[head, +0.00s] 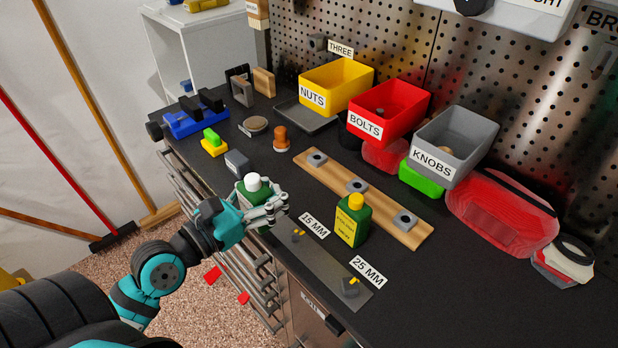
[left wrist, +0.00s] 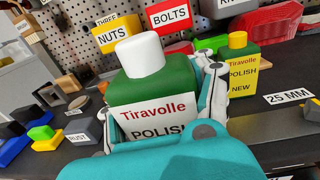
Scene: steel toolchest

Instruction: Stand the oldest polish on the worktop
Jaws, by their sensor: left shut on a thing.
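My left gripper (head: 262,208) is shut on a green bottle with a white cap (head: 252,185), upright near the front edge of the worktop (head: 400,290). In the left wrist view this white-capped bottle (left wrist: 152,85) has a white label reading "Tiravolle POLISH"; the label's lower part is hidden by my gripper. I cannot tell whether its base touches the worktop. A second green bottle with a yellow cap (head: 352,221) stands upright on the worktop to the right. Its yellow label reads "Tiravolle POLISH NEW" in the left wrist view (left wrist: 241,75). My right gripper is not in view.
A wooden strip (head: 325,165) with several grey pieces lies behind the bottles. A metal strip (head: 320,272) lies at the front, by the 15 MM and 25 MM labels. Yellow (head: 337,88), red (head: 388,112) and grey bins (head: 455,145) stand at the back. The right front worktop is clear.

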